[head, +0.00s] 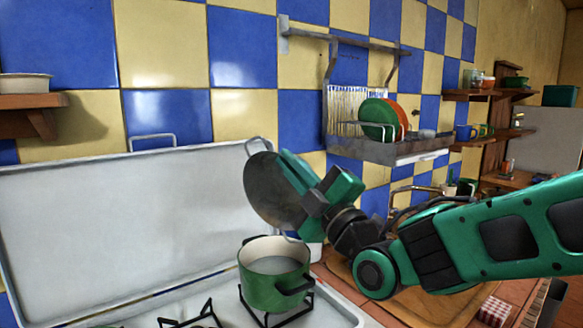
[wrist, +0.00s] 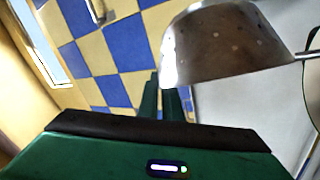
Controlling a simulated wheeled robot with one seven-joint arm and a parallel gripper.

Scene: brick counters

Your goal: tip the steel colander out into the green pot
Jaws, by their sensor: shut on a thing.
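The steel colander (head: 270,190) is grey metal with small holes and loop handles. It is tipped steeply on its side above the green pot (head: 272,292), apart from it. My gripper (head: 296,172) is shut on the colander at its right side. In the wrist view the colander's perforated bowl (wrist: 225,45) shows beside the fingers of my gripper (wrist: 166,92). The pot stands upright on a stove burner, with its pale inside partly visible. I cannot see what the colander holds, or anything falling from it.
A raised white stove lid (head: 120,220) stands behind the pot. A wall dish rack (head: 385,150) with plates hangs behind my arm. A wooden board (head: 430,305) lies on the counter at right. An empty burner (head: 190,318) is left of the pot.

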